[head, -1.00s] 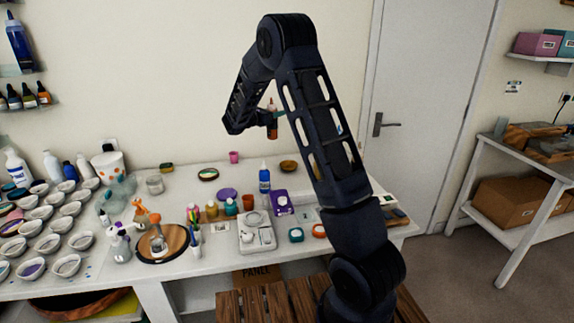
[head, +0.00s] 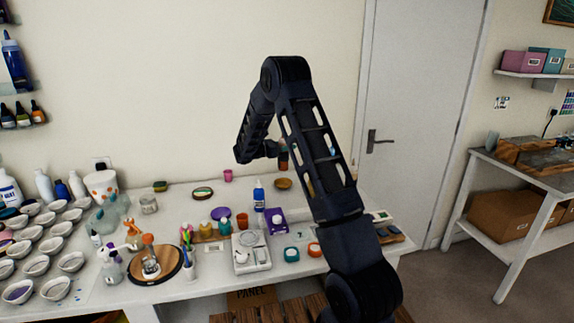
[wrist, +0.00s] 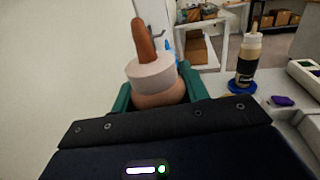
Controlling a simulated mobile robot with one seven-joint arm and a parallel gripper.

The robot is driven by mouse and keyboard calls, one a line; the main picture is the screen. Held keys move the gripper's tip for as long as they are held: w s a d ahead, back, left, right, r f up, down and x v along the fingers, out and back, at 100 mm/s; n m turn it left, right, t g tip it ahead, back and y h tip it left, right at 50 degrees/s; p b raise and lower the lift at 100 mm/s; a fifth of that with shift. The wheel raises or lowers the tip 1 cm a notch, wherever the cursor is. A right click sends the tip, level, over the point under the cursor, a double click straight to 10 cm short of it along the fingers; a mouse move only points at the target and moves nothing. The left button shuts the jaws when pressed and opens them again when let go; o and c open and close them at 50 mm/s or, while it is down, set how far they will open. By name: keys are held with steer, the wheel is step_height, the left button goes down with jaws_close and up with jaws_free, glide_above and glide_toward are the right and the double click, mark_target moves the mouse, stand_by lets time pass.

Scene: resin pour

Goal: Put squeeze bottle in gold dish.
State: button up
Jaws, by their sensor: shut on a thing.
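My gripper (wrist: 155,95) is shut on the squeeze bottle (wrist: 152,75), which has a brown-orange nozzle and a pale collar. The green fingers clasp it on both sides, and its lower part is hidden in the wrist view. In the head view the bottle (head: 283,161) shows small and dark beside the end of my arm, held up in the air. The gold dish (head: 283,184) is on the table near the back, just below the bottle in the picture. A gap shows between them.
A purple box (head: 275,221) and a white scale (head: 251,252) are nearer. A pink cup (head: 228,176) stands at the back. Several white cups fill the table's left side.

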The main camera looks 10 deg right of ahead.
mark_target(287, 163)
steer(key=shift+f, duration=4.3)
steer(key=o, duration=1.1)
steer(key=shift+f, duration=0.15)
